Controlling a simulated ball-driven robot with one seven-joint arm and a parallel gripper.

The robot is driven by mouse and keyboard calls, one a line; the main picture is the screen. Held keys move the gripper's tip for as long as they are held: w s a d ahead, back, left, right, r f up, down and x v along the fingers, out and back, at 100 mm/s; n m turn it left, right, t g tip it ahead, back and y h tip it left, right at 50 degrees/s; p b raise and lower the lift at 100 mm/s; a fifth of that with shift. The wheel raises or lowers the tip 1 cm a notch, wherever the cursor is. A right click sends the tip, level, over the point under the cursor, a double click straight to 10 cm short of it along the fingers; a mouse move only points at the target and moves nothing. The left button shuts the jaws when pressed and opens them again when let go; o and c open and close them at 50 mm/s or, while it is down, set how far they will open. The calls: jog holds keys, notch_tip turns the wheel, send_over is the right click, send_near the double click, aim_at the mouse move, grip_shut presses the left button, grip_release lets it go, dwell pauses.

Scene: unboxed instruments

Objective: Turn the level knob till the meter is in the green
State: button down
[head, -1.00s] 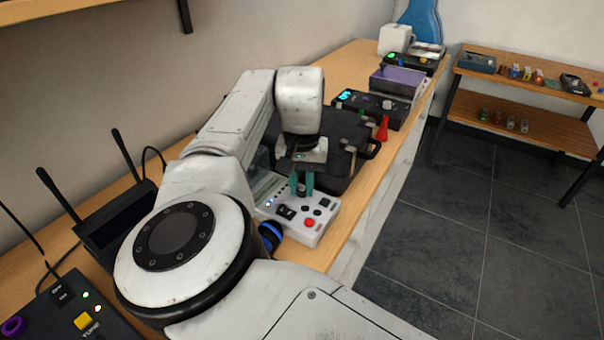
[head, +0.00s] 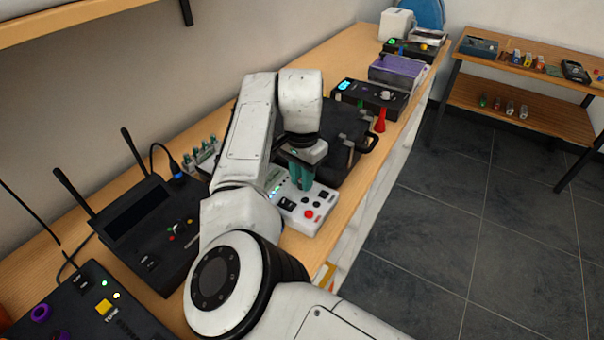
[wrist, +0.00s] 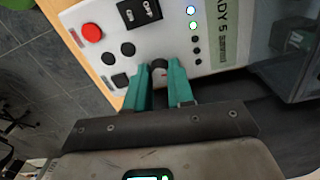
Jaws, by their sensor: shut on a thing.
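The white instrument box (head: 309,219) stands near the front edge of the bench, with a red button and several dark buttons on top. My gripper (head: 301,184) points down onto it with its teal fingers. In the wrist view the fingers are shut on a small dark knob (wrist: 158,65), which is mostly hidden between them. Beside it runs a row of indicator lights (wrist: 194,26). The two at the far end are lit, one blue and one pale green; the others look dark. No needle meter shows on this box.
A black case (head: 347,130) lies just behind the box. Other instruments stand along the bench, including a black router-like box with antennas (head: 150,225) at left. A red cone-shaped thing (head: 380,121) is beside the case. The grey floor (head: 450,230) at right is clear.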

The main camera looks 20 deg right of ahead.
dwell(0.3)
jog(key=c, duration=1)
grip_release()
jog(key=shift+r, duration=0.15)
notch_tip(320, 180, up, 10)
jog(key=shift+r+b, duration=0.25)
jog(key=shift+b, duration=0.25)
jog(key=shift+s+f, duration=0.1)
